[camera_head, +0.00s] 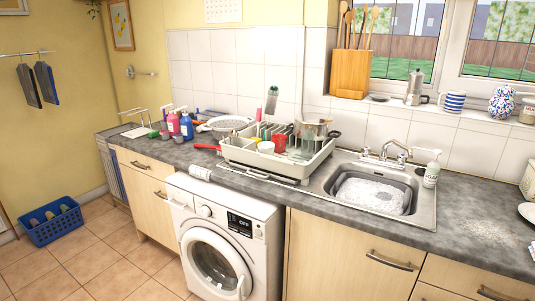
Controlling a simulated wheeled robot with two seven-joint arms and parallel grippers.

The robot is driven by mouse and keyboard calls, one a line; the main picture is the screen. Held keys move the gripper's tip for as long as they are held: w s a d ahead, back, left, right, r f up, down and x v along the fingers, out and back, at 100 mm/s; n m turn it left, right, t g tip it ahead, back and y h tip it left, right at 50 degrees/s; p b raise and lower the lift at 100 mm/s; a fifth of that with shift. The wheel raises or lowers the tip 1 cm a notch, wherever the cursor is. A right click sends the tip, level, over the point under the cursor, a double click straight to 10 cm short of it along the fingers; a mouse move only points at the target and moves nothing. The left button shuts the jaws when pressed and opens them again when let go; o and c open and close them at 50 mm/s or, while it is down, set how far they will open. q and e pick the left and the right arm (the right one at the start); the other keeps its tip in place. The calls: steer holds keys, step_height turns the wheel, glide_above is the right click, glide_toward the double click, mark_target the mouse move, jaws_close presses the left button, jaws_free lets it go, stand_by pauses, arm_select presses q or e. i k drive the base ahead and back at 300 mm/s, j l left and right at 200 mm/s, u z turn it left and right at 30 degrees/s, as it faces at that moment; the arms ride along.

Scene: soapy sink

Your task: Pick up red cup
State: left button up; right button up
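A small red cup (280,142) sits in the white dish rack (243,157) on the counter, left of the sink. A white cup (266,147) stands close on its left, and other dishes surround it. The red cup's lower part is hidden by the rack wall. Neither of my grippers is in view.
Right of the rack is the sink (330,190) with white suds (372,195), a faucet (388,150) and a soap bottle (432,172). A red-handled pan (207,147) lies left of the rack. A washing machine (225,240) stands below the counter. Counter right of the sink is mostly clear.

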mark_target(279, 144)
steer(key=i+j+z, duration=0.1)
steer(key=i+z, duration=0.35)
steer(key=i+j+z, duration=0.2)
steer(key=i+z, duration=0.2)
